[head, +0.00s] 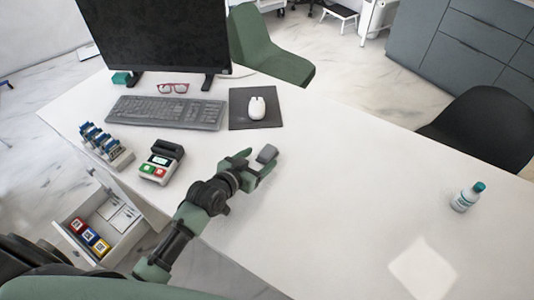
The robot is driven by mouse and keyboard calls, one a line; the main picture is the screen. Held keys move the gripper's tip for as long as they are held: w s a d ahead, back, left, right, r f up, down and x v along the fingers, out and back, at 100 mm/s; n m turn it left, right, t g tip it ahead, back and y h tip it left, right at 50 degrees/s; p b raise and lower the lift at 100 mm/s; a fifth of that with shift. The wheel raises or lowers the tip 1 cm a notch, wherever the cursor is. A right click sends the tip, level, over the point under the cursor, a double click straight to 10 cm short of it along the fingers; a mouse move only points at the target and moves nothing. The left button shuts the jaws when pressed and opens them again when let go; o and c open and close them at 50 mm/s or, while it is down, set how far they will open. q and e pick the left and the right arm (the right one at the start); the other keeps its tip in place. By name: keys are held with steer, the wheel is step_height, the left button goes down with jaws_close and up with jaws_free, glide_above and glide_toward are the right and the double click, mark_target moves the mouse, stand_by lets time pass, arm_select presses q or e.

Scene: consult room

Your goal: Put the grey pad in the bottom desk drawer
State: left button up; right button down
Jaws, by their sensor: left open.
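A small grey block (267,153), which looks like the grey pad, is on the white desk right of the card terminal. My left gripper (260,161) is open, with its green fingers reaching around the block; I cannot tell whether they touch it. An open white drawer (125,241) sticks out below the desk's left side. It holds red, blue and yellow boxes (89,237) and pale flat items. I cannot tell for sure that it is the bottom one. My right gripper is not in view.
A card terminal (161,163) and a rack with blue items (105,146) stand left of my gripper. A keyboard (166,112), red glasses (173,88), monitor (155,35) and mouse (257,108) on a dark mat (238,117) lie behind.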

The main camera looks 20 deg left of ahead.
mark_target(262, 157)
arm_select(q)
steer(key=x, duration=0.3)
steer(key=shift+w+d+f, duration=0.1)
steer(key=shift+d, duration=0.1)
jaws_close()
